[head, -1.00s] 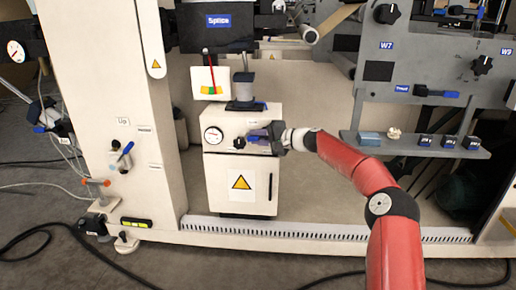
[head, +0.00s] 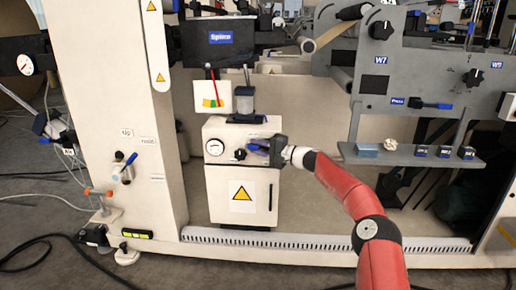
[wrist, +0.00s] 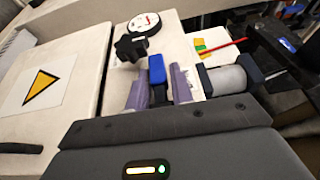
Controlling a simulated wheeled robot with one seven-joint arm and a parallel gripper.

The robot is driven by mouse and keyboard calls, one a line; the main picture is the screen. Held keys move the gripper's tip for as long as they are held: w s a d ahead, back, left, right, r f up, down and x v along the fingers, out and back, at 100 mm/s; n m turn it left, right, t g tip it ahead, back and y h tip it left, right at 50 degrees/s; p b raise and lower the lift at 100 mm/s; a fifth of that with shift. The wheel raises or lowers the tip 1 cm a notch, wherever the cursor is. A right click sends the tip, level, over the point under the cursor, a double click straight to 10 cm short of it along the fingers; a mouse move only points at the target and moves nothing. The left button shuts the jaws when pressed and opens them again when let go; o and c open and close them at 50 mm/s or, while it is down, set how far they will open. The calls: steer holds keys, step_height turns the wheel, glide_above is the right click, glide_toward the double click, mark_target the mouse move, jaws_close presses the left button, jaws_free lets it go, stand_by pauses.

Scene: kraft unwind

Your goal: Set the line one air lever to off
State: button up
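A blue-handled lever (wrist: 157,69) sits on the top front of a white cabinet (head: 217,185), beside a black knob (wrist: 131,47) and a round gauge (wrist: 144,23). Its label cannot be read. In the wrist view my gripper (wrist: 158,84) has its two purple-grey fingers on either side of the blue handle. The fingers look open, with a slim gap at the right finger; contact on the left is unclear. In the head view my gripper (head: 258,147) is at the cabinet front, right of the black knob, and hides most of the lever.
Another blue lever (head: 130,159) is on the white column at left. A third blue-tipped lever (head: 443,106) is on the grey panel at right. A grey shelf (head: 400,154) juts out right of my arm. A perforated rail (head: 330,242) runs along the floor edge.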

steer(key=shift+o, duration=1.3)
steer(key=v, duration=0.7)
steer(key=shift+s+d+b, duration=0.2)
steer(key=shift+d+b, duration=0.15)
steer(key=shift+b, duration=0.05)
steer(key=shift+a, duration=0.1)
